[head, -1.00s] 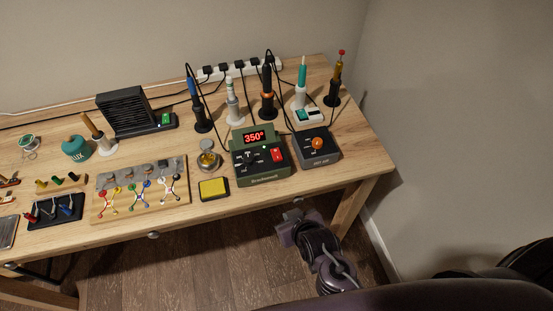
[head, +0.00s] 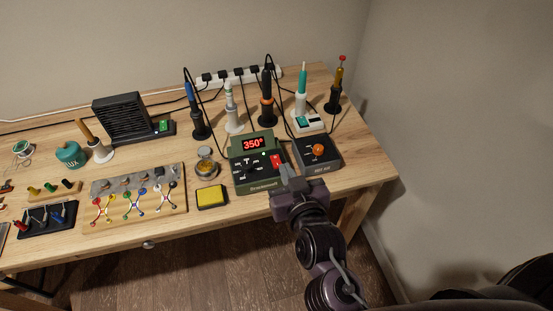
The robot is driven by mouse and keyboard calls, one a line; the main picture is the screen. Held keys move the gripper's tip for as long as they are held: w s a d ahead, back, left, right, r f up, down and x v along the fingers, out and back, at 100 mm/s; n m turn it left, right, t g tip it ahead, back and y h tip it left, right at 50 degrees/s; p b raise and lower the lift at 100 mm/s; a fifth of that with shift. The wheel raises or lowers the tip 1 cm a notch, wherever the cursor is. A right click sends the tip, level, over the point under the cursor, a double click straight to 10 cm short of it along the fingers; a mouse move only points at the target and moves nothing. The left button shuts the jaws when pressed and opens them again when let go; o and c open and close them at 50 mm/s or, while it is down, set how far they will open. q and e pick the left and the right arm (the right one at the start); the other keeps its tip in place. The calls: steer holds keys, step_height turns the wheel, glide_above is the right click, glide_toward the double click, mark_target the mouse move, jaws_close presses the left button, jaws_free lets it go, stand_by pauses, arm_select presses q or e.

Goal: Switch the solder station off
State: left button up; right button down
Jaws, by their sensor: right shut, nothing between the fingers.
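The solder station (head: 254,183) is a green and black box near the table's front edge in the head view. Its display (head: 253,143) glows red with 350°, and a small green light shows beside it. A red rocker switch (head: 276,161) sits on its right side. My right gripper (head: 286,172) is shut and empty, its fingertips just in front of the red switch. I cannot tell whether they touch the station. The lower right of the station is partly hidden by the gripper. My left gripper is not in view.
A dark box with an orange knob (head: 318,149) stands close on the right. A yellow sponge (head: 211,196) lies to the left, with a brass-wool pot (head: 207,168) behind it. Several irons in stands and a power strip (head: 222,82) line the back.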

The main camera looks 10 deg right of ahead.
glide_above(276, 165)
steer(key=shift+s+f+p, duration=0.25)
steer(key=shift+f+p, duration=0.1)
steer(key=shift+f, duration=0.6)
steer(key=f, duration=0.2)
steer(key=shift+w+f, duration=0.2)
steer(key=shift+f, duration=0.95)
steer(key=shift+r+g+p, duration=0.2)
steer(key=shift+g+p, duration=0.1)
steer(key=shift+p, duration=0.8)
steer(key=shift+f+b, duration=0.35)
step_height(276, 165, up, 5)
steer(key=p, duration=0.4)
steer(key=shift+w+f, duration=0.1)
steer(key=shift+f, duration=0.1)
steer(key=b+v, duration=0.1)
steer(key=v, duration=0.8)
steer(key=shift+r, duration=0.3)
